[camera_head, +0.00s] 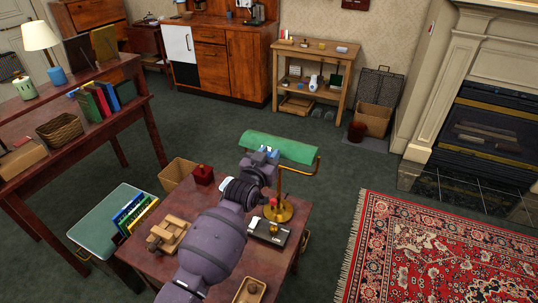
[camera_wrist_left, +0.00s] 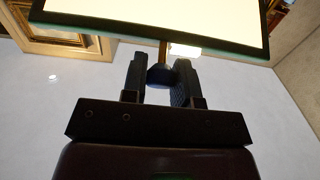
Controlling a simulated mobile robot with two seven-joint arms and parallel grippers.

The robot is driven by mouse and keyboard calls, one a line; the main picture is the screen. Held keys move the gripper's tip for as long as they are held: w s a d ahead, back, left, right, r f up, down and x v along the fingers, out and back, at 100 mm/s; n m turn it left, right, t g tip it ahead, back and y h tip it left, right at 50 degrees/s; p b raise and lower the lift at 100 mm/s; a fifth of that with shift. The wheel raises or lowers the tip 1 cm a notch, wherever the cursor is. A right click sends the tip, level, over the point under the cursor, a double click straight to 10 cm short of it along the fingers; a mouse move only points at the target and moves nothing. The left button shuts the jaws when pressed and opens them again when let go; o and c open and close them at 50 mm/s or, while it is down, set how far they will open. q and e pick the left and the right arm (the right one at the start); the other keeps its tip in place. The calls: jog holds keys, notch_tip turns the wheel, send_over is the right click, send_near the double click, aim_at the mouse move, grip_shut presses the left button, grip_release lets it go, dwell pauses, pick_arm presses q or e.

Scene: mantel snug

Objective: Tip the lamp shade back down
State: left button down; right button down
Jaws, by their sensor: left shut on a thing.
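The desk lamp has a long green shade (camera_head: 278,147) on a curved brass arm and a round brass base (camera_head: 278,211), which stands on the small wooden table. My left gripper (camera_head: 266,156) is at the front of the shade, left of the brass arm. In the left wrist view the pale, bright underside of the shade (camera_wrist_left: 160,18) faces the camera above the fingers. The left gripper (camera_wrist_left: 160,80) is shut on a small dark knob (camera_wrist_left: 160,74) at a short brass rod just below the shade's edge. My right gripper is not in view.
The small table (camera_head: 285,262) also bears a dark tray (camera_head: 268,232), a wooden block piece (camera_head: 168,236), a red object (camera_head: 203,175) and a small wooden dish (camera_head: 249,290). A teal-topped stand (camera_head: 100,212) with books is left. The rug (camera_head: 430,250) lies clear at right.

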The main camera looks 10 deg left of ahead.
pick_arm(q)
jog(key=shift+f, duration=0.1)
